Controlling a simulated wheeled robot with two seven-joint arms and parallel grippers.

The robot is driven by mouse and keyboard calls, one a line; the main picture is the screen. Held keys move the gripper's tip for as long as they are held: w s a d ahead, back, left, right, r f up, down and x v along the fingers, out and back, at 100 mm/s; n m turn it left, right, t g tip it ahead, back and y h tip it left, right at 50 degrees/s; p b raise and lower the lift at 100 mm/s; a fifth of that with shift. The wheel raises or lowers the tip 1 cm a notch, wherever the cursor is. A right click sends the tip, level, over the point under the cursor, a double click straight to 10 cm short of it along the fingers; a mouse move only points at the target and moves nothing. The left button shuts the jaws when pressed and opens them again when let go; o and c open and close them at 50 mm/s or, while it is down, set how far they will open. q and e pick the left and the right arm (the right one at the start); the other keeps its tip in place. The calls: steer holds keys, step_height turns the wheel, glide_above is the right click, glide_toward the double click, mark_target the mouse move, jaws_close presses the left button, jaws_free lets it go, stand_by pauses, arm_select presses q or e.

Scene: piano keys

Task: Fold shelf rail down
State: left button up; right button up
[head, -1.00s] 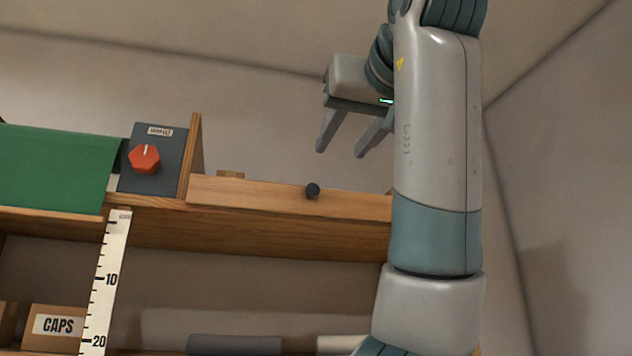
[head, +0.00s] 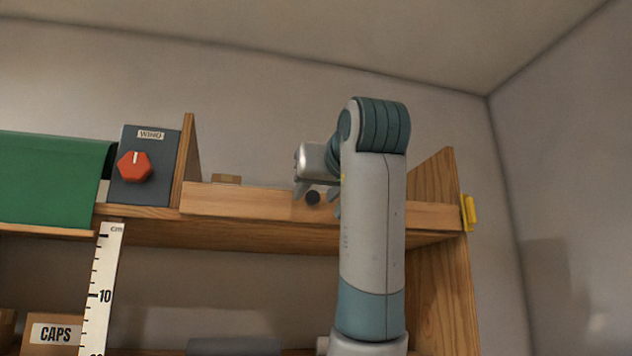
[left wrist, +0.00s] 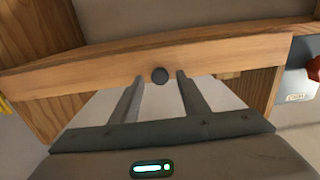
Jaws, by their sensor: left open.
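The shelf rail (head: 240,200) is a pale wooden board standing upright along the front edge of the top shelf. My right gripper is not in view.
A grey panel with a red dial (head: 134,166) and a green cloth (head: 55,180) are left of the rail. A yellow piece (head: 469,212) is on the right side board. A ruler (head: 100,285) hangs below, near a CAPS box (head: 55,333). A small box (head: 227,179) sits behind the rail.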

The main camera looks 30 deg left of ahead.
arm_select(q)
steer(key=shift+w+a, duration=0.3)
steer(key=shift+a, duration=0.05)
steer(key=c, duration=1)
